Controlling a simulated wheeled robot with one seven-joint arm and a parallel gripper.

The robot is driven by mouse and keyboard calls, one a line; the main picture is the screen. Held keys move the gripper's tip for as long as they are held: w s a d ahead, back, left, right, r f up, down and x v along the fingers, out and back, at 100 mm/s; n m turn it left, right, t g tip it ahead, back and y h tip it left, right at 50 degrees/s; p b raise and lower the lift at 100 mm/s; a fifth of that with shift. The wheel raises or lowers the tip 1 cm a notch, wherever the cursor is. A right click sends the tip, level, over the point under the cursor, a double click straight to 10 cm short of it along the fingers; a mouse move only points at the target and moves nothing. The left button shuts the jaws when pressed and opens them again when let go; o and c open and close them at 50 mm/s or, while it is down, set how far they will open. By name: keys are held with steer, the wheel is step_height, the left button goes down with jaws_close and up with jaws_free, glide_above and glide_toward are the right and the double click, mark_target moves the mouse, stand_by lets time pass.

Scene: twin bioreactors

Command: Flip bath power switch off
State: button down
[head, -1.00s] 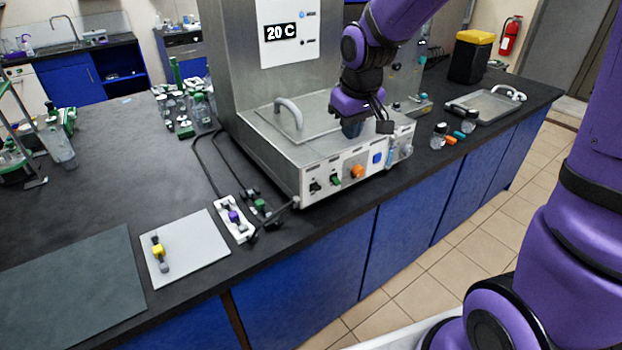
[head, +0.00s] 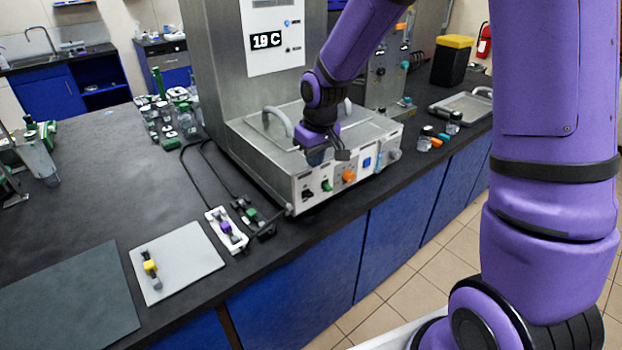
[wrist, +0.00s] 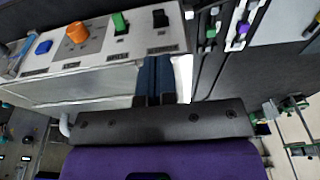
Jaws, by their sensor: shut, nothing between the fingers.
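The steel bath unit (head: 262,148) stands on the dark bench with a white control panel on its front. The panel carries a black switch (head: 308,194), a green switch (head: 327,186), an orange knob (head: 349,176) and a blue button (head: 367,162). The labels are too small to read, so I cannot tell which switch is the bath power. My gripper (head: 317,157) is shut and empty, above the panel's top edge. In the wrist view its dark blue fingers (wrist: 155,68) point toward the black switch (wrist: 160,18), apart from it; the green switch (wrist: 120,23) is beside it.
A display (head: 266,41) on the tall steel housing reads 19 C. A lid handle (head: 277,119) rises behind my gripper.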

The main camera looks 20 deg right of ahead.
mark_target(309, 193)
steer(key=f, duration=0.3)
steer(key=w+f, duration=0.1)
steer(key=f, duration=0.5)
steer(key=shift+w+a+f, duration=0.2)
steer(key=shift+w+f, duration=0.05)
steer(key=shift+f, duration=0.05)
